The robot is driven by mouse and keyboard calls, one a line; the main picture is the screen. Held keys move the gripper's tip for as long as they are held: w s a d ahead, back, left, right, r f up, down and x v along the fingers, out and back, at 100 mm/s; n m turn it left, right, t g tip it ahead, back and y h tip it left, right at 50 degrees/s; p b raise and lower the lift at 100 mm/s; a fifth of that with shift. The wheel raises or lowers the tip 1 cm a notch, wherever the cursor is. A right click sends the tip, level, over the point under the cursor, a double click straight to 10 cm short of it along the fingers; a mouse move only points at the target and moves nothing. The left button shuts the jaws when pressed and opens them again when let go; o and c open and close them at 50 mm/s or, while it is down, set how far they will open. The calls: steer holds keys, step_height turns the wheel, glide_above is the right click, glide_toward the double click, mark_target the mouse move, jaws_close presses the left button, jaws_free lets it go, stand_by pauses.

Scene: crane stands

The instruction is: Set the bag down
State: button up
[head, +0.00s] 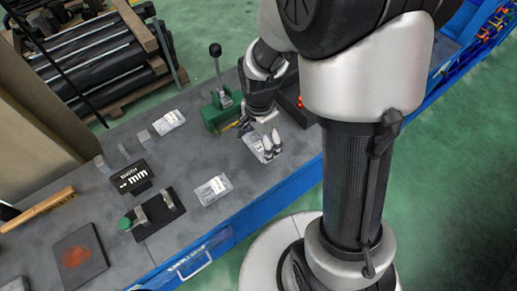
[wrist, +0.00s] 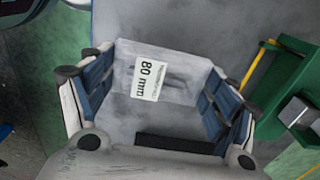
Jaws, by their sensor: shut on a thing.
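A clear bag with a white label reading 80 mm (wrist: 180,82) is between the two fingers of my gripper (wrist: 158,104) in the wrist view. My gripper is shut on it. In the head view my gripper (head: 268,142) is low over the grey bench top (head: 185,150), and the held bag (head: 252,141) shows beside the fingers, partly hidden by them. I cannot tell whether the bag touches the bench. Two similar clear bags lie flat on the bench, one farther back (head: 169,122) and one nearer (head: 213,189).
A green lever device (head: 222,110) stands just left of my gripper; its green body shows in the wrist view (wrist: 284,88). A black width display (head: 132,178), a fixture with a green knob (head: 152,214), a brush (head: 42,208) and a stained dark plate (head: 80,256) occupy the left.

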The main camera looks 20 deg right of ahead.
mark_target(260, 151)
steer(key=shift+f+b, duration=0.8)
steer(key=shift+f, duration=1.85)
steer(key=shift+f, duration=0.15)
steer(key=o, duration=1.2)
